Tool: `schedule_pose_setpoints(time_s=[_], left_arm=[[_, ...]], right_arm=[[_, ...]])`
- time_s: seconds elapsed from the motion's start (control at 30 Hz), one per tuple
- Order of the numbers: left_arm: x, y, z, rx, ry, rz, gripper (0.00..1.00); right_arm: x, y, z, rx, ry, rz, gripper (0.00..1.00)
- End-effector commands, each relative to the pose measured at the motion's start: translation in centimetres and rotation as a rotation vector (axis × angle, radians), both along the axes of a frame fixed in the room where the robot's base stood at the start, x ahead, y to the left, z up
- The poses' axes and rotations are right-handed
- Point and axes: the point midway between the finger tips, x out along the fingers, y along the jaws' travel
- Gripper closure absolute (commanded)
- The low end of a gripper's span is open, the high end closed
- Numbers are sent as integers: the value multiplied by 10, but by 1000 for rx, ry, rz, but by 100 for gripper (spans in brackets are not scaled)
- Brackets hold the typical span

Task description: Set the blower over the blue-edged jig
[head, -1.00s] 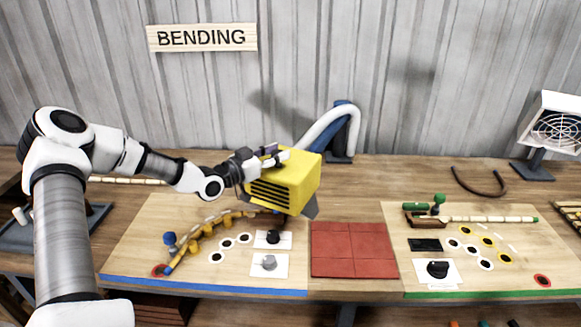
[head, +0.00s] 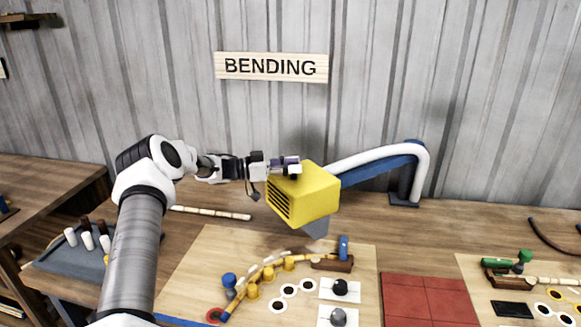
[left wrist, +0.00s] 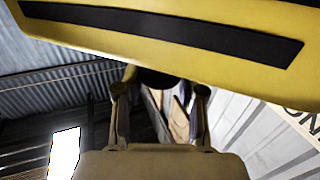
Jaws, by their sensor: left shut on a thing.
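The blower is a yellow box (head: 305,195) with dark vents and a grey nozzle (head: 316,228) underneath, hanging on a white hose and blue arm (head: 378,168). My left gripper (head: 288,166) is shut on it at its upper left. The blower also fills the top of the left wrist view (left wrist: 150,50), where the exact grip is partly hidden. The blue-edged jig board (head: 195,265) lies on the bench with a curved row of yellow pegs (head: 253,290). The blower hangs above the back part of this board, clear of it. My right gripper is not in view.
A red tiled mat (head: 425,297) lies right of the jig, and a second board (head: 480,270) with a green clamp lies beyond it. A grey tray with pegs (head: 65,262) stands left. A pale segmented stick (head: 212,213) lies behind the jig.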

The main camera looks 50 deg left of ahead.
Motion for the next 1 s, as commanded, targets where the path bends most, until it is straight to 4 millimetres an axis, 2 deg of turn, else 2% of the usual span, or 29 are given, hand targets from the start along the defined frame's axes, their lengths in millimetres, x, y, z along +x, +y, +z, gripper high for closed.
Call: schedule_pose_setpoints(time_s=[0.27,0.3,0.33,0.73,0.87,1.0], left_arm=[[1,-1,-3,4,6,-1,100],[1,-1,-3,4,6,-1,47],[1,-1,-3,3,5,-1,36],[-5,3,0,2,0,0,34],[-24,18,-1,0,-2,3,34],[-54,39,-1,0,-2,3,34]], right_arm=[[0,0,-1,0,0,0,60],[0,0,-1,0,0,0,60],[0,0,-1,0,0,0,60],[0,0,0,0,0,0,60],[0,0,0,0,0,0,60],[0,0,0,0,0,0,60]])
